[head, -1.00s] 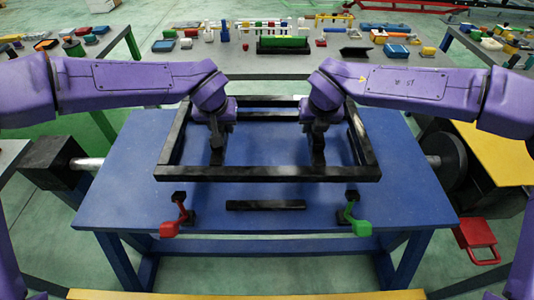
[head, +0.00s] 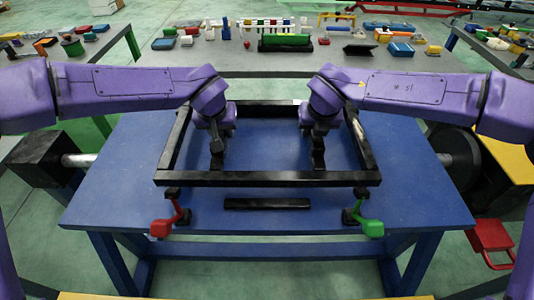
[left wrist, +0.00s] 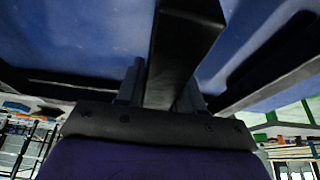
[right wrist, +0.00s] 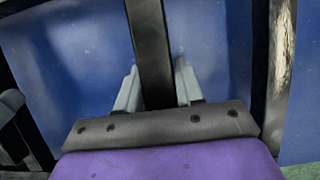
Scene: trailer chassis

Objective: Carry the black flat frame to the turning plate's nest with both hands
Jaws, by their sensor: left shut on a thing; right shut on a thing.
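The black flat frame (head: 267,179) is a large open rectangle, roughly level over the blue plate (head: 110,205). My left gripper (head: 217,160) and my right gripper (head: 318,158) are both shut on its dark bars, inside the outline. A dark bar runs between the jaws in the left wrist view (left wrist: 182,50) and in the right wrist view (right wrist: 150,45). A red-handled clamp (head: 163,227) and a green-handled clamp (head: 370,225) stand at the plate's front, close below the frame's near bar in the picture. The gap between frame and plate is unclear.
A short black bar (head: 267,204) lies on the plate between the clamps. A black block (head: 45,160) and a round black disc (head: 461,157) flank the plate on shafts. A grey bench (head: 240,62) with many small parts stands behind.

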